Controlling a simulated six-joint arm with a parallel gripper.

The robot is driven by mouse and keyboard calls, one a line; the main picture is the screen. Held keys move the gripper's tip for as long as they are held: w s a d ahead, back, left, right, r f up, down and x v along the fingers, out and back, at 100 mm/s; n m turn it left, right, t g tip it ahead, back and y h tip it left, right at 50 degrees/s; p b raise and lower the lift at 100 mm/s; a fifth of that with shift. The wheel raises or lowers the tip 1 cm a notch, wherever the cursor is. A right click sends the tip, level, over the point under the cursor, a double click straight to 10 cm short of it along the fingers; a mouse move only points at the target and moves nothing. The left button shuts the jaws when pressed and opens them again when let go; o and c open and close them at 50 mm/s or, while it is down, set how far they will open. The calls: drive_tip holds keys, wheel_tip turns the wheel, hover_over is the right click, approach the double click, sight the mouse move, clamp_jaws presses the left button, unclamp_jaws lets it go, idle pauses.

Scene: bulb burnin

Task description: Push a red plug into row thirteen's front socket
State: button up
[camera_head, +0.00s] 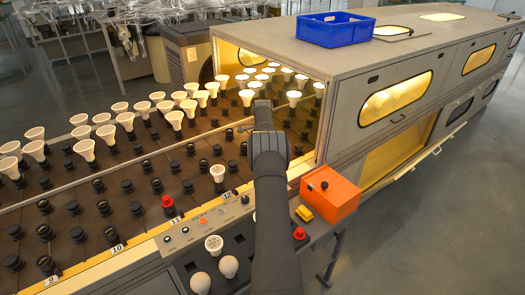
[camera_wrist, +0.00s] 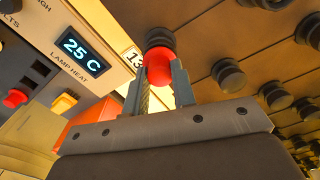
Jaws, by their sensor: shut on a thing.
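My gripper (camera_wrist: 158,76) is shut on a red plug (camera_wrist: 159,66) in the wrist view. The plug's far end meets a black socket (camera_wrist: 160,38) in line with it; I cannot tell whether it is seated. The row label 13 (camera_wrist: 132,56) shows just left of this socket. In the head view my arm hides the fingers, the held plug and the row thirteen label. Another red plug (camera_head: 168,203) stands upright in the front socket behind the label 11 (camera_head: 178,221). The label 12 (camera_head: 229,194) is just left of my arm.
White bulbs (camera_head: 174,119) stand in several sockets behind. Panelled housing (camera_head: 345,95) rises at right, with a blue bin (camera_head: 335,28) on top. An orange box (camera_head: 331,193) and control panel (camera_head: 205,222) flank my arm. Empty black sockets (camera_wrist: 228,75) lie right in the wrist view.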

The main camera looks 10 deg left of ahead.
drive_tip(key=shift+f, duration=0.3)
drive_tip(key=o, duration=1)
drive_tip(key=shift+o, duration=0.2)
wheel_tip(320, 180, up, 18)
drive_tip(key=shift+f, duration=0.25)
drive_tip(key=shift+f, duration=0.1)
wheel_tip(320, 180, down, 17)
drive_tip(key=shift+f, duration=0.1)
drive_tip(key=shift+r, duration=0.25)
drive_tip(key=shift+r, duration=0.1)
